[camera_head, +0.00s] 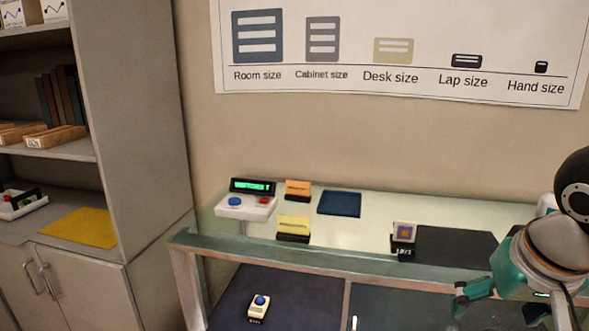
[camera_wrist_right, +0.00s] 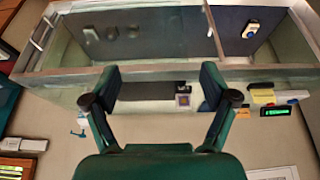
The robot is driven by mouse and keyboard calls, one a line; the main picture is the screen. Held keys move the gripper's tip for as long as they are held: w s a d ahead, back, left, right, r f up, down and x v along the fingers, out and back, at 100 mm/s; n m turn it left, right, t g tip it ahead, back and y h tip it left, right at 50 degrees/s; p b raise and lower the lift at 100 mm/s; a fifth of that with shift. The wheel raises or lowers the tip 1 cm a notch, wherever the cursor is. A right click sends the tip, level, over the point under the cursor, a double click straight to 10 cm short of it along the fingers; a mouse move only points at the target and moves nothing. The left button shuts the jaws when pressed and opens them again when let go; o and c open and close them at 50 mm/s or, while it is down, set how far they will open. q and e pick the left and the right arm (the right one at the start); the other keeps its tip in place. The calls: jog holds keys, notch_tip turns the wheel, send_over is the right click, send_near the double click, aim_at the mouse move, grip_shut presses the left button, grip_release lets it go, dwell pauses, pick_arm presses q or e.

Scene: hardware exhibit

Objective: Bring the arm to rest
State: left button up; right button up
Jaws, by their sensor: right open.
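My right gripper (camera_head: 461,297) shows at the lower right of the head view, at the front edge of the glass-topped case (camera_head: 290,255). In the right wrist view the two teal fingers of my right gripper (camera_wrist_right: 160,100) stand wide apart with nothing between their tips. The case also shows in this view (camera_wrist_right: 190,70), its top lying beyond the fingers. My left arm and gripper are not in view.
On the case stand a white console (camera_head: 245,207) with a lit display, an orange card (camera_head: 298,188), a yellow card (camera_head: 293,226), a blue mat (camera_head: 339,204), a chip on a stand (camera_head: 404,233) and a dark mat (camera_head: 455,248). A shelf cabinet (camera_head: 140,130) stands left.

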jog(key=w+a+f+n+g+y, duration=0.1)
jog(key=w+a+f, duration=0.15)
jog(key=f, duration=0.75)
jog(key=w+a+f+n+y, duration=0.15)
jog(key=a+f, duration=0.25)
jog(key=f, duration=0.5)
jog(key=w+a+f+n+g+y, duration=0.1)
jog(key=w+a+f, duration=0.25)
jog(key=f, duration=0.65)
jog(key=s+a+f+m, duration=0.1)
jog(key=s+f, duration=0.7)
jog(key=f, duration=0.4)
jog(key=s+a+f+m+g+y, duration=0.1)
jog(key=s+a+f+m, duration=0.1)
jog(key=s+f, duration=0.7)
notch_tip(320, 180, down, 4)
jog(key=shift+s+a+f+g, duration=0.2)
jog(key=shift+s+a+g, duration=0.1)
jog(key=shift+y, duration=0.25)
